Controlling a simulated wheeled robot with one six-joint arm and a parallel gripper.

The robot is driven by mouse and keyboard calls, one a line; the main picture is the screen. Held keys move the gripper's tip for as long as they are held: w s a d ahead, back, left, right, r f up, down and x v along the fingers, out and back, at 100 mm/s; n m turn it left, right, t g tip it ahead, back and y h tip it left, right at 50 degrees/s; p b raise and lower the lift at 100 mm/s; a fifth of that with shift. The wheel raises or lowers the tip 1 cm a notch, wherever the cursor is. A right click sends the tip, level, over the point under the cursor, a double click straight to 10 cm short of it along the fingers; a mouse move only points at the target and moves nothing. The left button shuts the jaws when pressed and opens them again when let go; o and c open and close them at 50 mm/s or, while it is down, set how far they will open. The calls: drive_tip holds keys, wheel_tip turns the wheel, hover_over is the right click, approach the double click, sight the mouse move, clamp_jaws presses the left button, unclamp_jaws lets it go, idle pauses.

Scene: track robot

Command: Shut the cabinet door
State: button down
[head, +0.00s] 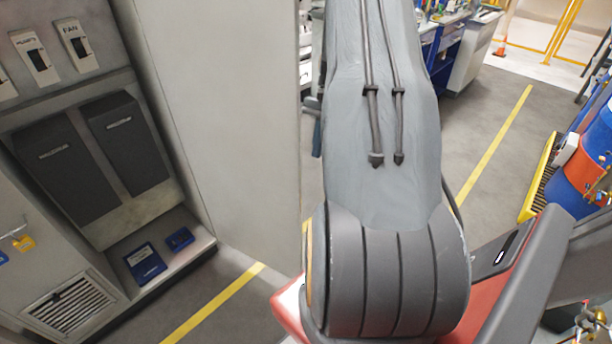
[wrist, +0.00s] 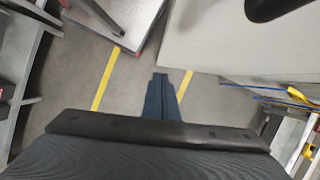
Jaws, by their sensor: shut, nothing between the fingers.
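The grey cabinet (head: 60,200) stands at the left of the head view with its inside showing. Its tall, plain, pale grey door (head: 235,110) stands open at the cabinet's right side. My arm covers the space right of the door's free edge. In the wrist view my gripper (wrist: 160,78) points forward with its dark blue fingers together and empty. A large pale panel (wrist: 230,50), which looks like the door, lies ahead and to the right of the fingertips. I see no clear contact with it. My gripper is hidden in the head view.
Inside the cabinet are switches (head: 82,45), two dark boxes (head: 125,140) and a blue booklet (head: 145,262) on the bottom ledge. A yellow floor line (head: 215,305) runs past the cabinet. Grey floor (head: 490,110) is clear between.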

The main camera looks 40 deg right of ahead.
drive_tip(key=s+a+f+p, duration=0.2)
drive_tip(key=a+f+p, duration=0.4)
drive_tip(key=f, duration=0.3)
drive_tip(key=shift+s+a, duration=0.25)
drive_tip(key=shift+a, duration=0.4)
